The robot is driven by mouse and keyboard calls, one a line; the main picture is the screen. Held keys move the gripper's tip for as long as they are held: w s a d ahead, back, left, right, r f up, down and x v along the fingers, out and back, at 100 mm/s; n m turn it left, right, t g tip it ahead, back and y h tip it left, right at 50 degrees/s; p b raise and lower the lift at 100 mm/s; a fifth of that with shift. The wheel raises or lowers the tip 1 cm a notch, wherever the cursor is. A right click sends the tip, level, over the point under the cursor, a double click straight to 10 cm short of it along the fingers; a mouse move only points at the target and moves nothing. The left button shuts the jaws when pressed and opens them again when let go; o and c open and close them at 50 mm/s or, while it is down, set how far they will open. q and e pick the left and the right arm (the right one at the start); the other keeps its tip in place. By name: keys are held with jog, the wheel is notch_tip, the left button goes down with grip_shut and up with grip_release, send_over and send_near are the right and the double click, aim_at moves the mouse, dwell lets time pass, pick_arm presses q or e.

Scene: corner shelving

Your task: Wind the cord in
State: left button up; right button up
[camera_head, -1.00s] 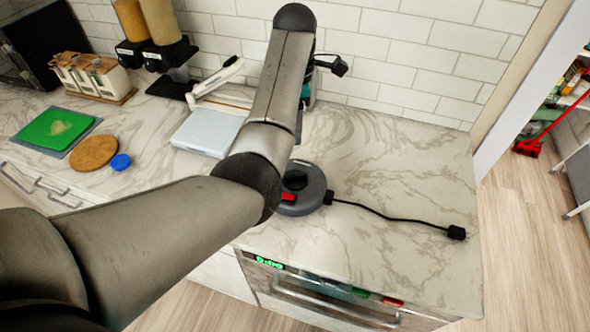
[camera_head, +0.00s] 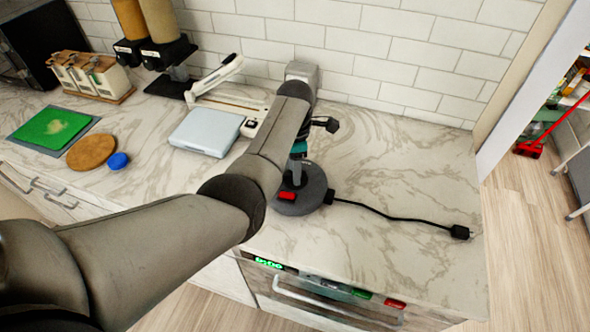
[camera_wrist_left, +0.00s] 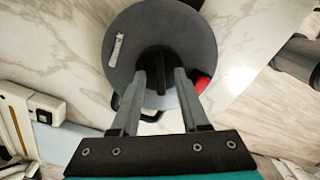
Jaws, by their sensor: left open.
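The round grey cord reel (camera_head: 312,205) lies flat on the marble counter, with a red button (camera_head: 287,196) on its near left side. Its black cord (camera_head: 385,213) runs out to the right across the counter, ending in a black plug (camera_head: 460,232) near the right edge. My left gripper (camera_head: 297,178) points down over the reel. In the left wrist view the reel (camera_wrist_left: 190,35) shows with a dark raised knob (camera_wrist_left: 157,65) at its centre. The open fingers of my left gripper (camera_wrist_left: 160,76) stand on either side of this knob; contact is not clear. My right gripper is out of view.
A pale blue scale-like box (camera_head: 205,132) and a white device (camera_head: 222,85) stand behind and left. A blue cap (camera_head: 118,160), a round brown board (camera_head: 92,152) and a green board (camera_head: 50,128) lie further left. The tiled wall (camera_head: 400,60) bounds the back.

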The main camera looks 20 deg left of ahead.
pick_arm(q)
jog(key=shift+f, duration=0.15)
jog(key=shift+c, duration=0.2)
grip_shut()
dwell(0.4)
